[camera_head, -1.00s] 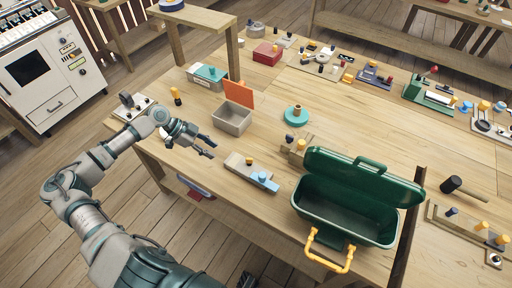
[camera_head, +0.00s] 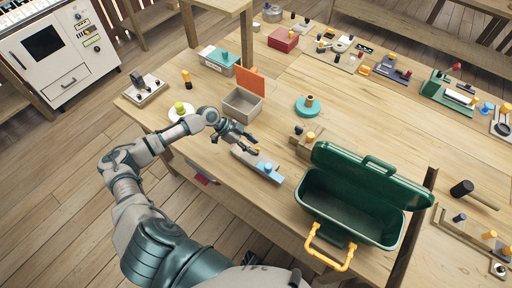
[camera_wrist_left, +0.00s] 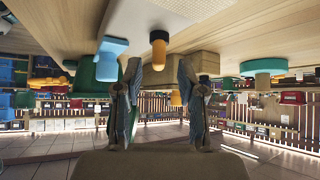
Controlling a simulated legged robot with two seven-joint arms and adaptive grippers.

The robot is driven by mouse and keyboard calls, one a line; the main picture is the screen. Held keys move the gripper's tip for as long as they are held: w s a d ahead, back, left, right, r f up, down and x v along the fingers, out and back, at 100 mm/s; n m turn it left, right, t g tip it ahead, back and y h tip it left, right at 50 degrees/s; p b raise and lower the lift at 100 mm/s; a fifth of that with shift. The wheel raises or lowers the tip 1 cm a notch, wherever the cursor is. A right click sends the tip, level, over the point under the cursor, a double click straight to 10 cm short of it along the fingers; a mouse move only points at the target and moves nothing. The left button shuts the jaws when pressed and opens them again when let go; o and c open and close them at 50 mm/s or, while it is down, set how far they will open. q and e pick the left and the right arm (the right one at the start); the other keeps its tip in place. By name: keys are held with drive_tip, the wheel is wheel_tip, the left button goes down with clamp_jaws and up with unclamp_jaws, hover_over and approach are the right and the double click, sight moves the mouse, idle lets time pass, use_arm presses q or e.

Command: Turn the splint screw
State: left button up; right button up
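My right gripper is not in view.
An open green lidded bin (camera_head: 350,205) with a yellow handle stands to the right. A grey box (camera_head: 242,103) with a raised orange lid is behind the gripper. A teal disc (camera_head: 307,106) and a wooden block with knobs (camera_head: 305,143) are close by.

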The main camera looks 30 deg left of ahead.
use_arm(q)
drive_tip(key=shift+x, duration=1.35)
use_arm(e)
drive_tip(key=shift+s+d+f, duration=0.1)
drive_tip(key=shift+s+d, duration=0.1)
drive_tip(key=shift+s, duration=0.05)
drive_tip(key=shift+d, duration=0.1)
use_arm(q)
clamp_jaws()
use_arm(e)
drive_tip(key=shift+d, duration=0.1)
use_arm(q)
drive_tip(key=shift+s, duration=0.1)
